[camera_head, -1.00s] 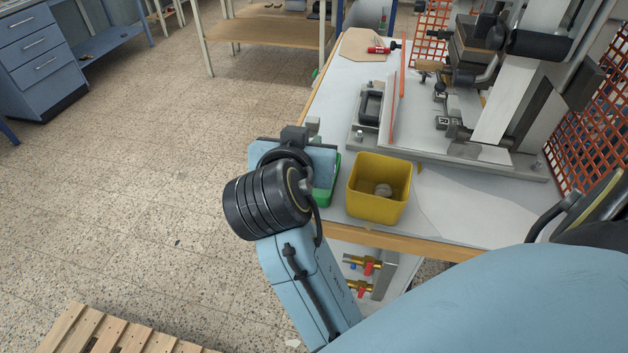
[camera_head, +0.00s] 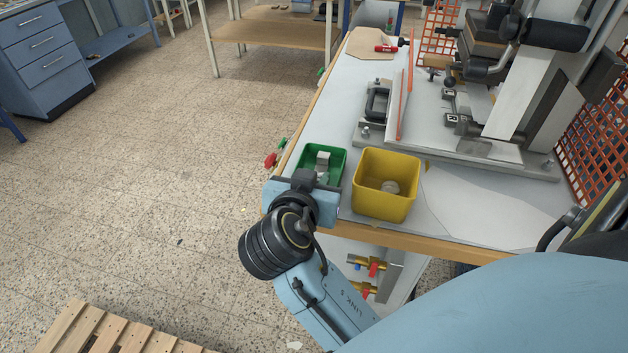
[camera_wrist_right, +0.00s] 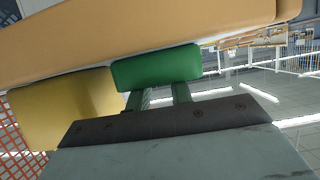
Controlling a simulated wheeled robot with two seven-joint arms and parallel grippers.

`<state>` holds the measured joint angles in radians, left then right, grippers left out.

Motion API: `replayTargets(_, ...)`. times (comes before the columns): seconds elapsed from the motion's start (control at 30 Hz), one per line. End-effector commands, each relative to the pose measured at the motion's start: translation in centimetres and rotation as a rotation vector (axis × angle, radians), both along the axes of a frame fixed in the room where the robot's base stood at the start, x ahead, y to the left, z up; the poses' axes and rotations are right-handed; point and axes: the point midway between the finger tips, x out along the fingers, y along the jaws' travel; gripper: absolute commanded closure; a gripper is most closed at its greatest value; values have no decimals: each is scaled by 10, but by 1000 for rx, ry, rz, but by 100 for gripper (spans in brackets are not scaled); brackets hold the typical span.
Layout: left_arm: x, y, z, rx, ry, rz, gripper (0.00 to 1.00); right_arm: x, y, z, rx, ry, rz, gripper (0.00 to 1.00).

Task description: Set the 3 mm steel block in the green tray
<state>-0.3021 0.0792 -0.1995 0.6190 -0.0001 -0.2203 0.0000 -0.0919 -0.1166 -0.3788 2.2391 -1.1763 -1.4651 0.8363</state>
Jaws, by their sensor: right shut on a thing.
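The green tray (camera_head: 340,155) sits at the left front of the bench, beside a yellow bin. My right gripper (camera_head: 320,168) reaches over the tray's near side, with its fingers pointing into it. A small pale grey block (camera_head: 322,158), which I take for the steel block, shows at the fingertips, within the tray's outline. Whether it touches the tray floor I cannot tell. In the right wrist view, the fingers (camera_wrist_right: 160,94) go behind the wall of the green tray (camera_wrist_right: 155,67), which hides their tips and the block. My left gripper is not in view.
The yellow bin (camera_head: 385,199), with a round grey piece inside, stands close right of the tray. The press base (camera_head: 450,155) lies behind it. A red and green fitting (camera_head: 272,159) is at the bench's left edge. A clear strip of bench lies behind the tray.

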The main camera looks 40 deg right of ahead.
Motion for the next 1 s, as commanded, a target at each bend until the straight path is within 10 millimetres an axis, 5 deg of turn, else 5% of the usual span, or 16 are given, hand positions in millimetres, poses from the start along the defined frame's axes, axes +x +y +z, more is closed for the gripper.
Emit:
replayTargets(0.57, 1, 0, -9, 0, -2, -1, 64, -2, 1, -21, 9, 22, -1, 100)
replayTargets(0.6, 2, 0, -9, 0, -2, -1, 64, -2, 1, -21, 9, 23, -1, 77)
replayTargets(0.73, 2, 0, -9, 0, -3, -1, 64, -2, 1, -21, 9, 23, -2, 60)
replayTargets(1.0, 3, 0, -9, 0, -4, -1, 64, -2, 1, -21, 9, 23, -2, 57)
